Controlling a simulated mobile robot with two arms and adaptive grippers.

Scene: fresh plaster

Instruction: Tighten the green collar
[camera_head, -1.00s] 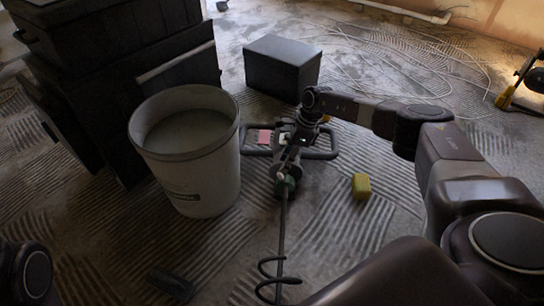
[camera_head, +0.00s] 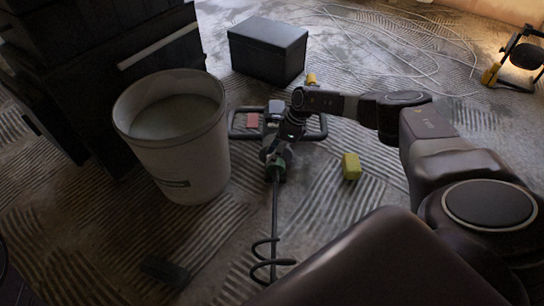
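A paddle mixer lies on the floor, with a dark loop handle (camera_head: 241,124) on either side of its body. Its shaft (camera_head: 275,212) runs toward me and ends in a spiral paddle (camera_head: 266,262). The green collar (camera_head: 276,163) shows in small patches where the shaft meets the body. My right arm reaches in from the right, and its gripper (camera_head: 273,152) is down over the mixer's front end, at the collar. The dark fingers blend with the mixer, so their closure on the collar is unclear. My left gripper is out of view.
A white bucket (camera_head: 190,165) with grey contents stands left of the mixer. A dark box (camera_head: 268,52) is behind, and stacked dark cases are at the far left. A yellow block (camera_head: 351,167) lies to the right. A dark flat piece (camera_head: 164,271) lies at the lower left. Loose cable lies behind.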

